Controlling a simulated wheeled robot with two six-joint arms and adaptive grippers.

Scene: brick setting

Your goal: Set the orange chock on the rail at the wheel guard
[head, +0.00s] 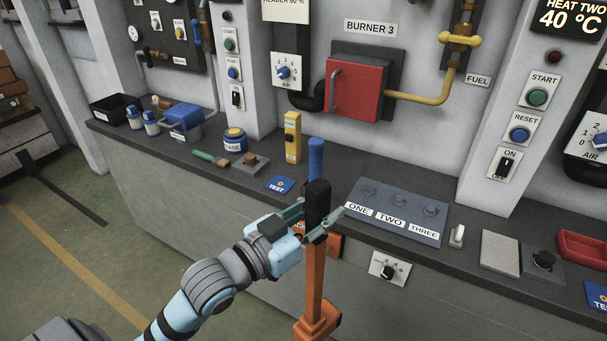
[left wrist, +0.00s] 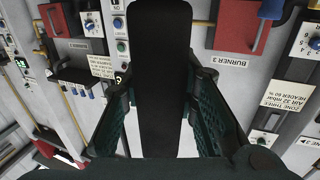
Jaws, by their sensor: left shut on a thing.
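My left gripper (head: 320,215) is shut on a black grip (head: 318,198) at the top of an orange post (head: 315,275) in the head view. The post runs down to a wider orange block (head: 318,322) near the bottom edge; I take this orange piece to be the chock. It stands about upright in front of the bench. In the left wrist view the black grip (left wrist: 160,80) fills the space between the two green fingers. I cannot make out a rail or wheel guard. My right gripper is not in view.
A blue upright bar (head: 316,157) shows just above the grip. The dark bench (head: 270,207) carries a yellow post (head: 292,138), a panel marked ONE, TWO, THREE (head: 398,216) and a red tray (head: 585,248). Floor is open at left.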

